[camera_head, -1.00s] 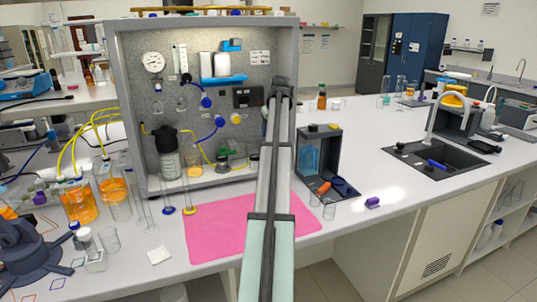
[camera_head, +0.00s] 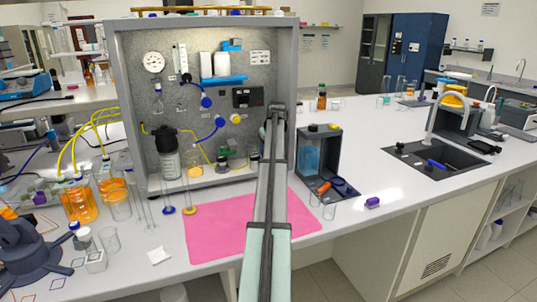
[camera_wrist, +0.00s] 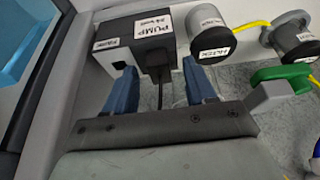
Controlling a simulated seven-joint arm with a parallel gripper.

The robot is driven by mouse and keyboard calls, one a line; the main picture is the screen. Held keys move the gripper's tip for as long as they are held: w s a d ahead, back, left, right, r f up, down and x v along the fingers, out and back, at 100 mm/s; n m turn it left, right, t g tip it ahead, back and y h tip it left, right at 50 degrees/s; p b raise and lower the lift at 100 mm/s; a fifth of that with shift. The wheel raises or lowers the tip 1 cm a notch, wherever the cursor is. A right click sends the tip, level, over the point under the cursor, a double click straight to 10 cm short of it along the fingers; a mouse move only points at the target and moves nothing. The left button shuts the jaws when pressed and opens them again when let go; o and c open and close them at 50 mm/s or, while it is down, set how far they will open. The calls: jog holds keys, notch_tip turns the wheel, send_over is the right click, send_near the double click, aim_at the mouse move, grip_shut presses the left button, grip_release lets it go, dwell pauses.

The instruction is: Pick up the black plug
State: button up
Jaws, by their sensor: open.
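In the head view, my arm hides the gripper's fingers and the plug.
Labelled cylinders (camera_wrist: 211,43) and a green-handled valve (camera_wrist: 282,78) lie right of the fingers. In the head view, the grey rig frame (camera_head: 125,110) stands to the left, a dark bin (camera_head: 327,150) to the right and a pink mat (camera_head: 215,228) in front.

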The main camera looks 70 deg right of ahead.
grip_shut()
dwell(0.5)
jog(key=shift+r, duration=0.1)
notch_tip(320, 180, up, 18)
dwell(0.6)
jog(key=c, duration=0.7)
grip_release()
grip_shut()
jog(key=shift+r, duration=1.7)
